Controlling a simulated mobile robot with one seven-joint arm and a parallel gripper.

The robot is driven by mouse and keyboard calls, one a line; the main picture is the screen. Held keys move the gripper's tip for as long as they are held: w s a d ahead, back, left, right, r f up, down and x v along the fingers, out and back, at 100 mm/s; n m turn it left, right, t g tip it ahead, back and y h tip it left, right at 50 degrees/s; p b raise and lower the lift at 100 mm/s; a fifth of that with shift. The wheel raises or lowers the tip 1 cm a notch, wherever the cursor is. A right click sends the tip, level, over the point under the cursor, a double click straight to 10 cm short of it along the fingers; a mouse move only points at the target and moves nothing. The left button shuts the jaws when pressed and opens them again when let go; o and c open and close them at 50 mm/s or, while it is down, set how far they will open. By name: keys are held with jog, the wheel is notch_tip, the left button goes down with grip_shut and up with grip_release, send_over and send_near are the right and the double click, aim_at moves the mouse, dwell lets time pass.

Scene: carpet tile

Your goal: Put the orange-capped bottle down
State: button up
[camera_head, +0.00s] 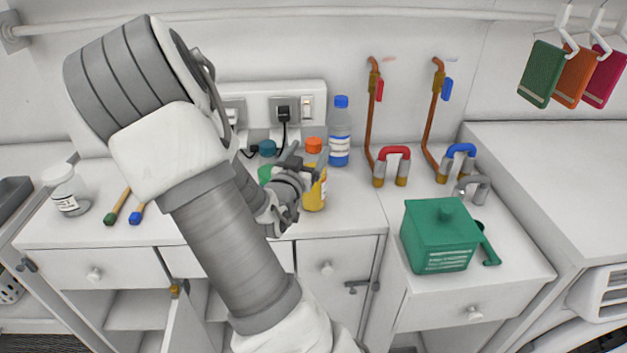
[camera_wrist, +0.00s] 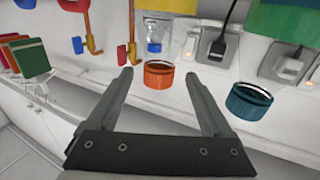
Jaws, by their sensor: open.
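The orange-capped bottle (camera_head: 314,197) has a yellow body and stands on the white counter, partly hidden by my gripper. Its orange cap also shows in the wrist view (camera_wrist: 158,75), between and just beyond my two fingers. My gripper (camera_head: 306,163) is open at the bottle's upper part, with a gap visible on each side of the cap in the wrist view. I cannot tell whether a finger touches the bottle.
A blue-capped clear bottle (camera_head: 340,135) stands behind to the right. A teal-capped bottle (camera_head: 267,148) is close on the left, partly hidden by my arm. A white jar (camera_head: 66,190) stands far left. A green box (camera_head: 437,238) and copper taps are on the right.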

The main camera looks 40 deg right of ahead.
jog(key=shift+x, duration=1.45)
jog(key=shift+s, duration=0.1)
grip_shut()
jog(key=shift+r, duration=0.1)
